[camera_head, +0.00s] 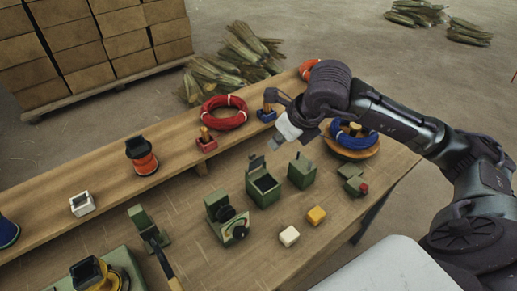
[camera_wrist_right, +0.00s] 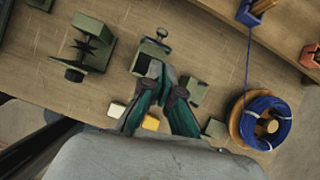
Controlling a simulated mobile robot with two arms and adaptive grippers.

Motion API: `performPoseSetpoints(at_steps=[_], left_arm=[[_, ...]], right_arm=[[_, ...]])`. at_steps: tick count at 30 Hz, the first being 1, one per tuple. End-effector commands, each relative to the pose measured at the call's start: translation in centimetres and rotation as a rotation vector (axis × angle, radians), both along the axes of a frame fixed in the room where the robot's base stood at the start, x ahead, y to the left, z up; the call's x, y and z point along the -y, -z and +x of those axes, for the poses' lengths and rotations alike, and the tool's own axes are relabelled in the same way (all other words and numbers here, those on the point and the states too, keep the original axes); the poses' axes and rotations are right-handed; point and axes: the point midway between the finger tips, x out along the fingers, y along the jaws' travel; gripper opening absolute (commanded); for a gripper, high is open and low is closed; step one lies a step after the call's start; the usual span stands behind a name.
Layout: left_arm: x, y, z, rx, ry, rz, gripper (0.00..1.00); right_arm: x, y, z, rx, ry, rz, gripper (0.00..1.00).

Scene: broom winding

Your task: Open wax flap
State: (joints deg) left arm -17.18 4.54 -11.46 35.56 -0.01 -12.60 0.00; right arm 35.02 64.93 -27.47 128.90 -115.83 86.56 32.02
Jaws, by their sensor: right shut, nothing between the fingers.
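A green box (camera_head: 264,191) stands in the middle of the bench with a dark open top. A small flap-like piece (camera_head: 257,162) stands up at its back edge; I take this for the wax flap. In the right wrist view the box (camera_wrist_right: 140,64) is partly hidden behind my fingers, and the upright piece (camera_wrist_right: 158,41) shows beyond it. My right gripper (camera_head: 287,131) is shut and empty, above and behind the box in the head view, apart from the flap. It also shows in the wrist view (camera_wrist_right: 166,84). My left gripper is not in view.
A second green box (camera_head: 302,171) stands to the right. A yellow block (camera_head: 316,215) and a white block (camera_head: 289,236) lie in front. A green clamp-like device (camera_head: 222,214) is at left. A blue coil (camera_head: 352,136) and red coil (camera_head: 224,112) lie behind.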

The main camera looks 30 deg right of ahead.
Motion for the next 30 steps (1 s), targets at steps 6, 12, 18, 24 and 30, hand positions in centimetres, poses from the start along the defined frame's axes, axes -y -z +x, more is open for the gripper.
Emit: performPoseSetpoints(at_steps=[6, 12, 18, 24, 30], left_arm=[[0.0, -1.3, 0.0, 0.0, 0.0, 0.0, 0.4], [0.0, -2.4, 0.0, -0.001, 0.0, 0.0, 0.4], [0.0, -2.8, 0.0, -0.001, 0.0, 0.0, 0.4], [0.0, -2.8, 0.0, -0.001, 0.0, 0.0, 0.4], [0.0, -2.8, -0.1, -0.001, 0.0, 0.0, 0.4]], right_arm=[[-0.7, 4.1, 2.1, -0.006, -0.001, 0.004, 0.0], [-1.4, 6.3, 4.4, -0.001, -0.001, 0.005, 0.0], [-1.7, 7.4, 5.7, -0.001, -0.001, 0.003, 0.0], [-1.8, 7.7, 5.9, 0.0, -0.002, 0.001, 0.0], [-1.8, 7.7, 5.9, -0.004, -0.001, 0.002, 0.0]])
